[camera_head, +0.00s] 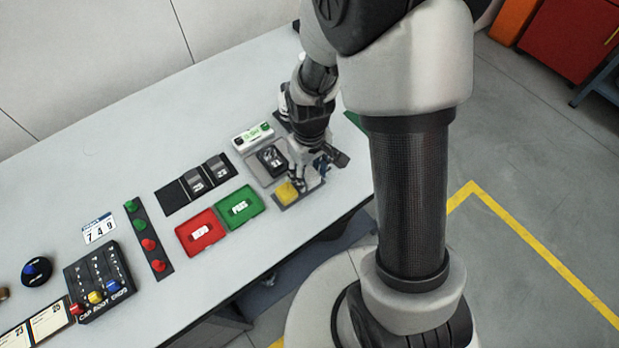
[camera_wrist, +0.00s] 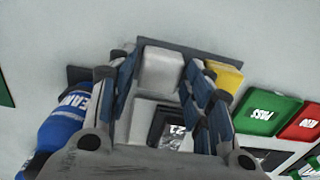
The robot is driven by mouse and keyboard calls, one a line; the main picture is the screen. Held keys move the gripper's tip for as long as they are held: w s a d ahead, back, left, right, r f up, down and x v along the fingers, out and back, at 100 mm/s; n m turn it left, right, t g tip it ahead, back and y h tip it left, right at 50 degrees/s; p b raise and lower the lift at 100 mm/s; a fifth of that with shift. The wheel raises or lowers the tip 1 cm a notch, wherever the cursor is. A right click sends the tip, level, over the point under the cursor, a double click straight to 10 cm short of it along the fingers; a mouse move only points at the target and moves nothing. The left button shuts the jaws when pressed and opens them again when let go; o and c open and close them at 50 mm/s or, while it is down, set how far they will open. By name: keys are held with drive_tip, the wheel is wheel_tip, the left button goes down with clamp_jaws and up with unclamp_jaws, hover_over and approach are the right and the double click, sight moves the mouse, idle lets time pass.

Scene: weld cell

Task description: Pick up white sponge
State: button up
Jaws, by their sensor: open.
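The white sponge (camera_wrist: 162,68) shows in the wrist view as a pale block on a dark grey tray (camera_wrist: 190,51). My gripper (camera_wrist: 160,82) is open, with one finger on each side of the white sponge. I cannot tell whether the fingers touch it. A yellow sponge (camera_wrist: 226,77) lies just right of the right finger; in the head view the yellow sponge (camera_head: 287,191) sits on the tray's left part. In the head view my gripper (camera_head: 308,178) is low over the tray and largely hides the white sponge.
A grey tray with a black item (camera_wrist: 172,128) lies by the sponges. Green (camera_head: 239,207) and red (camera_head: 201,232) trays lie to the left in the head view. The table's front edge is close.

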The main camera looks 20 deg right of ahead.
sight(309, 175)
drive_tip(key=shift+c, duration=0.6)
drive_tip(key=c, duration=0.5)
drive_tip(key=shift+r, duration=0.15)
wheel_tip(309, 175, up, 20)
drive_tip(key=p, duration=0.7)
drive_tip(key=o, duration=0.3)
drive_tip(key=c, duration=0.4)
